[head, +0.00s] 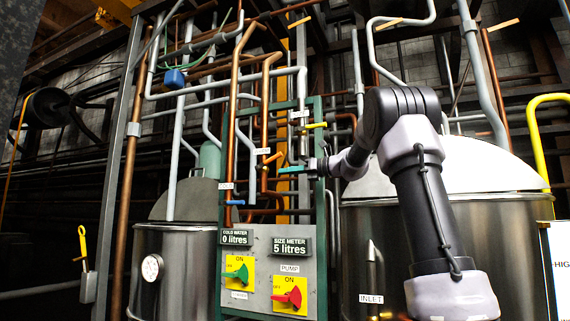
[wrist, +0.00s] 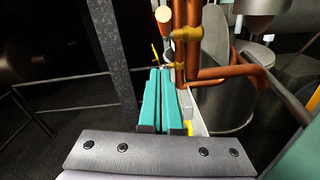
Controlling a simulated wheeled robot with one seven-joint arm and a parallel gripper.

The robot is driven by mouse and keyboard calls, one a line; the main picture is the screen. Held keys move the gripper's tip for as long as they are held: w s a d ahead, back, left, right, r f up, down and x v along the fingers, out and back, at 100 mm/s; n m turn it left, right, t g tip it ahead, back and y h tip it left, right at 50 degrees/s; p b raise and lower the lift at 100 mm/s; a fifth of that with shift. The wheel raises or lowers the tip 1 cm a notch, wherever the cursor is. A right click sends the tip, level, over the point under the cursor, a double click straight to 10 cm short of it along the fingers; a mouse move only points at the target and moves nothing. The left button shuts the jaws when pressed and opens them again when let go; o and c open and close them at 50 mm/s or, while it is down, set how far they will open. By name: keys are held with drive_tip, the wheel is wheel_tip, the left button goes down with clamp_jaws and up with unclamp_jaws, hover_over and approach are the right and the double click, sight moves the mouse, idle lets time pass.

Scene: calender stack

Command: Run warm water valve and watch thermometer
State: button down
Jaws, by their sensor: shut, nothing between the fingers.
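My gripper (head: 284,169) is shut and empty, its teal fingers pointing left among the copper pipes. In the wrist view the two fingers (wrist: 160,76) lie side by side. An orange valve handle (head: 273,157) sits just above and left of the fingertips; I cannot tell whether they touch. A blue handle (head: 235,202) is lower left, and a yellow handle (head: 317,125) is above. The pipe labels are too small to read, so I cannot tell which is the warm water valve. A round white dial (head: 152,268), likely the thermometer, is on the left tank; its reading is illegible.
A panel (head: 265,256) below has a green switch (head: 239,272) and a red switch (head: 289,296). Its displays read 0 litres and 5 litres. A large steel tank (head: 385,245) stands right. Copper pipes and a brass-coloured fitting (wrist: 186,34) crowd the space ahead of the fingers.

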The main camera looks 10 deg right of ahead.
drive_tip(key=r+v, duration=0.1)
drive_tip(key=v, duration=0.8)
drive_tip(key=m+t+y, duration=0.1)
drive_tip(key=t+y, duration=0.1)
drive_tip(key=t, duration=0.3)
approach(273, 160)
drive_tip(key=w+a+f, duration=0.1)
drive_tip(key=w+a, duration=0.2)
drive_tip(key=a, duration=0.1)
drive_tip(key=shift+w+r, duration=0.3)
drive_tip(key=shift+r, duration=0.5)
drive_tip(key=shift+w+r, duration=0.25)
drive_tip(key=shift+r, duration=0.5)
drive_tip(key=shift+r, duration=0.1)
